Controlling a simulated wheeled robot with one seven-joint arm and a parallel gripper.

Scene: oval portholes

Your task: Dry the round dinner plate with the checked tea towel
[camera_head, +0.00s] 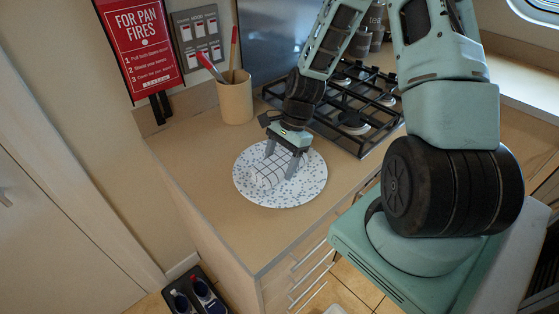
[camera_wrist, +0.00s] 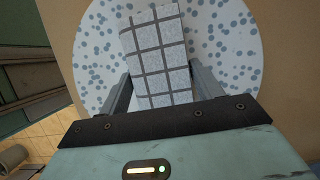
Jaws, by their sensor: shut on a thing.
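The round dinner plate (camera_head: 302,190) is white with blue-grey speckles and lies flat on the wooden counter. It also shows in the wrist view (camera_wrist: 98,44). The checked tea towel (camera_head: 268,172), white with dark grid lines, lies over the middle and left of the plate in the head view. In the wrist view the towel (camera_wrist: 160,55) reaches from between my fingers to the plate's far edge. My gripper (camera_head: 284,166) is shut on the towel, pointing down over the plate. Whether the fingertips touch the plate cannot be told.
A tan utensil pot (camera_head: 235,98) with red-handled tools stands behind the plate. The black hob grates (camera_head: 352,118) are to the right. A red fire sign (camera_head: 140,45) hangs on the wall. The counter's front part (camera_head: 250,235) is clear up to its edge.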

